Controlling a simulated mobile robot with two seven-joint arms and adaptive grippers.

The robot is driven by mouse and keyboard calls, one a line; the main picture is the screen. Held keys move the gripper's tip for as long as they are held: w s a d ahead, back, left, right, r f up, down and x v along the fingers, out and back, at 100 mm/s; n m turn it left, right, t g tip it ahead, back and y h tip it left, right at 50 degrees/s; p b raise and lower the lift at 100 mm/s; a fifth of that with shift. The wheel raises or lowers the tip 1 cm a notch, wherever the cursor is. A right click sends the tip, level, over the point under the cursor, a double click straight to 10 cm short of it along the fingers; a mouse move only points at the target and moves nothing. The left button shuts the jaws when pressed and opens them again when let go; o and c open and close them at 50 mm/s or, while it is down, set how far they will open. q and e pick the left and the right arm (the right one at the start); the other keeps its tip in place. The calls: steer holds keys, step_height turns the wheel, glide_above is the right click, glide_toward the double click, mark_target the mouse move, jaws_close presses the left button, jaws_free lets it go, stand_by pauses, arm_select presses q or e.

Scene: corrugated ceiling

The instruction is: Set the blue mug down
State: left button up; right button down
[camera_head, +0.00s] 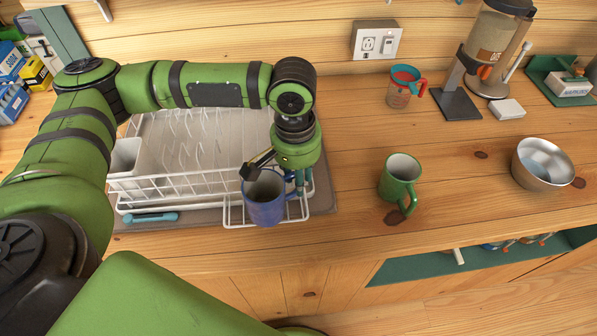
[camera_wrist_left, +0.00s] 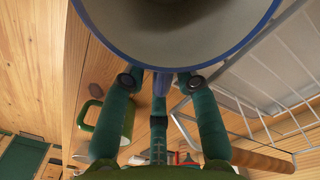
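The blue mug (camera_head: 264,208) is upright or nearly so at the front right of the white dish rack, over its small wire side shelf (camera_head: 232,216). I cannot tell whether its base touches the shelf. My left gripper (camera_head: 276,176) reaches down over it, with a dark finger at the left rim and green fingers on the right. In the left wrist view, the mug's rim (camera_wrist_left: 180,62) fills the top and two fingers (camera_wrist_left: 162,82) straddle its handle. My right gripper is out of view.
The dish rack (camera_head: 160,187) stands on a grey mat to the left. A green mug (camera_head: 399,180), a metal bowl (camera_head: 543,164), a red-handled cup (camera_head: 404,88) and a coffee grinder (camera_head: 492,50) stand to the right. Bare wood lies between the rack and the green mug.

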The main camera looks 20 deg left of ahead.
arm_select(q)
steer(key=shift+r, duration=0.1)
step_height(320, 180, up, 13)
steer(key=b, duration=0.1)
steer(key=shift+a, duration=0.2)
stand_by(0.4)
